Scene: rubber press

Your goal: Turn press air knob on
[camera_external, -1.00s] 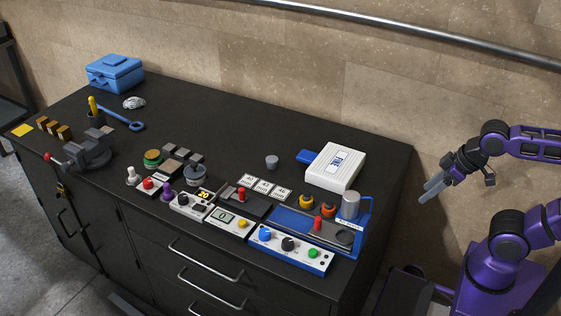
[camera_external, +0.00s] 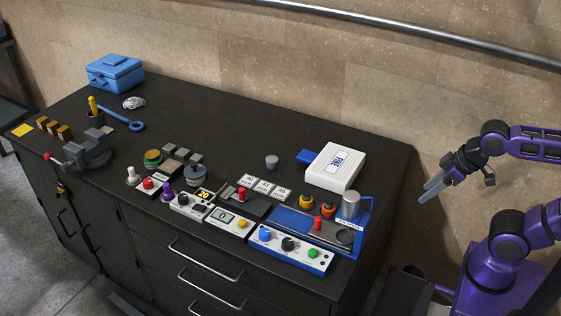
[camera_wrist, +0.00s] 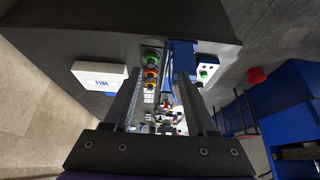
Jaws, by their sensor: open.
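The blue-based press (camera_external: 290,219) stands at the right end of the black bench, with a metal cylinder (camera_external: 350,205). In front of it is a white control panel (camera_external: 270,245) with a blue knob (camera_external: 265,234), a black knob (camera_external: 288,244) and a green button (camera_external: 313,254). No label shows which knob is the air knob. The panel also shows in the wrist view (camera_wrist: 204,70), partly hidden by my right finger. My gripper (camera_external: 429,191) is open and empty, right of the bench and apart from the press. Its fingers frame the bench in the wrist view (camera_wrist: 159,76).
The black bench top (camera_external: 225,130) holds a white box (camera_external: 334,167) behind the press, orange and red round parts (camera_external: 317,205), and several small control units left of the press. A wall rail (camera_external: 420,38) runs behind. Free space lies between my gripper and the bench.

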